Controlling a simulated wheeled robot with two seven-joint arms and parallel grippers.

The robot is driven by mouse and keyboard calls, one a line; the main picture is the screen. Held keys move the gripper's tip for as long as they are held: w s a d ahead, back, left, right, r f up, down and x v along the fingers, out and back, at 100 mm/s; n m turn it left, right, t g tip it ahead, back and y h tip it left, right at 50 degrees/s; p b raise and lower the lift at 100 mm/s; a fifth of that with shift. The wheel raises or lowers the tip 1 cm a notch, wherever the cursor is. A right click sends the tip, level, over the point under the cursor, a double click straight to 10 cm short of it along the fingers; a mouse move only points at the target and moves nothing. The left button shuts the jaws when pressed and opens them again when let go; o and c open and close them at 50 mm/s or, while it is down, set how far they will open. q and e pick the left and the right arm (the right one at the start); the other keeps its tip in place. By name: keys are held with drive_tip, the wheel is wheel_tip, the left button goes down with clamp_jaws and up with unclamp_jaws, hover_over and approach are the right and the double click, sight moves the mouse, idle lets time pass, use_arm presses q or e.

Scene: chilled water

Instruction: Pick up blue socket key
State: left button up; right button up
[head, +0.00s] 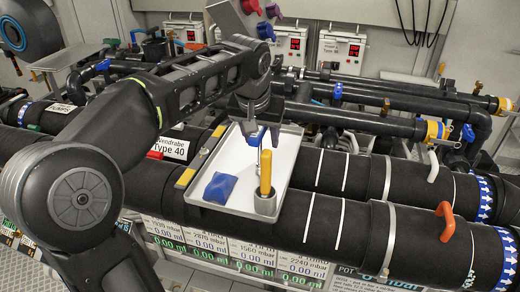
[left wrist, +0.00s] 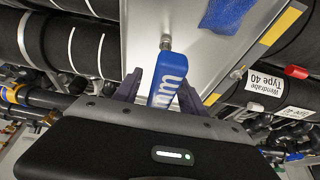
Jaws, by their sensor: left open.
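The blue socket key has a blue handle with white lettering (left wrist: 166,80) and a metal shaft. It stands roughly upright over the white tray (head: 288,160), and its handle also shows in the head view (head: 253,138). My left gripper (left wrist: 158,86) is open, with one finger on each side of the blue handle; a gap seems to show at the fingers. In the head view my left gripper (head: 262,129) is above the tray, pointing down, and partly hides the handle. The shaft's lower end is hard to make out. My right gripper is not in view.
A blue cloth-like item (head: 220,188) lies in the tray's near left part. A yellow-handled tool (head: 265,172) stands in a metal cup (head: 265,204) close to the key. Thick black pipes (head: 330,222) surround the tray.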

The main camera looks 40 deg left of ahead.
use_arm(q)
drive_tip(key=shift+c, duration=0.6)
clamp_jaws()
idle(0.8)
